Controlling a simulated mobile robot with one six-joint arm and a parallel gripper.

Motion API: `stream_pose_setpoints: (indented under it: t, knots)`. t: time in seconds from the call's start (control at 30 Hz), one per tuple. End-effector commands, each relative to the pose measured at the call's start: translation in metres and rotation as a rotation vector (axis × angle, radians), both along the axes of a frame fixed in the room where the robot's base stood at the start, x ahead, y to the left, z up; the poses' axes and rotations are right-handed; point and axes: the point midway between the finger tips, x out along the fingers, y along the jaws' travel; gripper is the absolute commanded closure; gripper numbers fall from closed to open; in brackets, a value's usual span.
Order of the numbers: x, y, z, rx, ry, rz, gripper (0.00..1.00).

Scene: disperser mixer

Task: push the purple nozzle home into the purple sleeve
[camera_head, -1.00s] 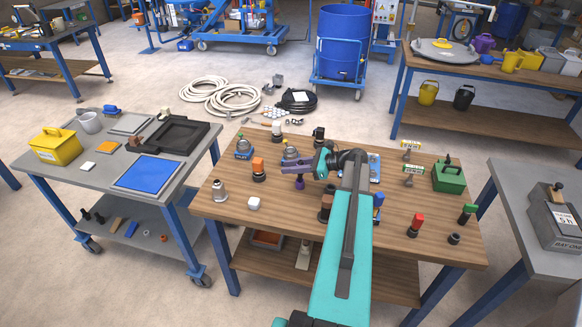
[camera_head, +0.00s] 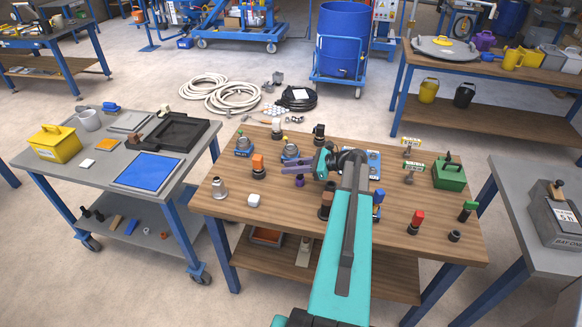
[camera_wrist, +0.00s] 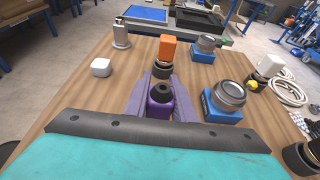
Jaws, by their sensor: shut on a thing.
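My gripper (camera_head: 297,168) is over the left middle of the wooden table, with its fingers pointing left in the head view. It also shows in the wrist view (camera_wrist: 160,107), with its purple-grey fingers shut on the purple nozzle (camera_wrist: 160,103). The nozzle is a purple block with a black conical part at its top. A purple part (camera_head: 299,182) shows just below the fingers in the head view. I cannot tell there whether it is the nozzle or the purple sleeve. The fingers hide the nozzle's lower end, so its seating cannot be seen.
An orange block on a dark round base (camera_wrist: 163,73) stands close beyond the fingers. Metal fittings on blue blocks (camera_wrist: 227,100) are close by to the right. A white cube (camera_wrist: 101,67) and a metal fitting (camera_head: 219,188) stand left.

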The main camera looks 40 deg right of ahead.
Motion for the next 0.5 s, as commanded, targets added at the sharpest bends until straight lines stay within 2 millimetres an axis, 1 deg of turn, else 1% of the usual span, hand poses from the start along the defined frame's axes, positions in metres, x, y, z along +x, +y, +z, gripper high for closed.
stream_pose_setpoints:
  t: [0.5]
  knots:
    - [0.0001,-0.0001,-0.0087,0.0,0.0,0.0,1.0]
